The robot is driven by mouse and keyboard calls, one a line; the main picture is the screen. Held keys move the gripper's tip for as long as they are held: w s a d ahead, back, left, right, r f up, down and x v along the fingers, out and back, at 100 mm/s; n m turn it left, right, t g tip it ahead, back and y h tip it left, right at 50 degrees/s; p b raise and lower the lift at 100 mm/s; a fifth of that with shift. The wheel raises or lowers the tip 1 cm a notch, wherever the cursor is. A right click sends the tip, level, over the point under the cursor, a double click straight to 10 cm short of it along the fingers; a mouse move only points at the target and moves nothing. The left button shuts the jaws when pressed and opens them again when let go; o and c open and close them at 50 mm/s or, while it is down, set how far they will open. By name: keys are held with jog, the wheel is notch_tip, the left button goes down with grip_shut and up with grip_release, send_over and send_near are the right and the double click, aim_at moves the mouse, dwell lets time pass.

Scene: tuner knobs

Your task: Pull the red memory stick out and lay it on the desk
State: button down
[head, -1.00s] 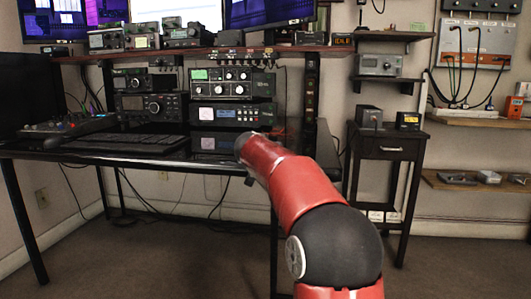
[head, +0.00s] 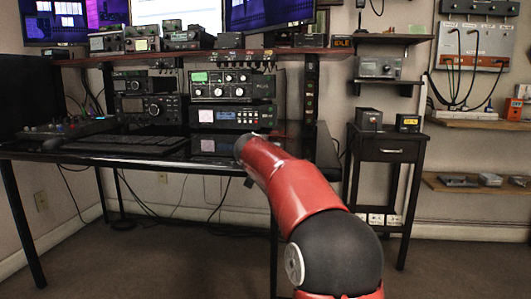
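The red memory stick cannot be made out in the head view. It may be hidden behind my red arm or too small to tell. The desk (head: 120,160) is dark and glossy, and its front edge runs across the left and middle of the view. My arm reaches over the desk's right part, in front of the stacked radio units. My gripper is hidden behind the end of my arm, so its fingers and anything between them do not show.
A grey-fronted radio unit (head: 235,84) sits on another unit with a lit display (head: 226,116). A keyboard (head: 125,143) lies on the desk to the left. A small black side table (head: 388,143) stands right of the desk. Open floor lies in front.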

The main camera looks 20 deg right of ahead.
jog(key=c, duration=1.5)
grip_release()
notch_tip(320, 180, down, 2)
jog(key=shift+w+f, duration=0.1)
jog(key=shift+f, duration=0.1)
jog(key=shift+c, duration=0.2)
jog(key=shift+r, duration=0.15)
jog(key=shift+d+r+p, duration=0.2)
jog(key=shift+r+p, duration=0.65)
jog(key=shift+r, duration=0.4)
jog(key=shift+a+r, duration=0.1)
jog(key=shift+r, duration=0.3)
jog(key=o, duration=0.5)
jog(key=shift+r, duration=0.1)
jog(key=shift+o, duration=0.2)
jog(key=shift+a, duration=0.1)
jog(key=v, duration=0.7)
jog(key=shift+s+a+r+b, duration=0.1)
jog(key=shift+s+a+b, duration=0.1)
jog(key=shift+s+b, duration=0.15)
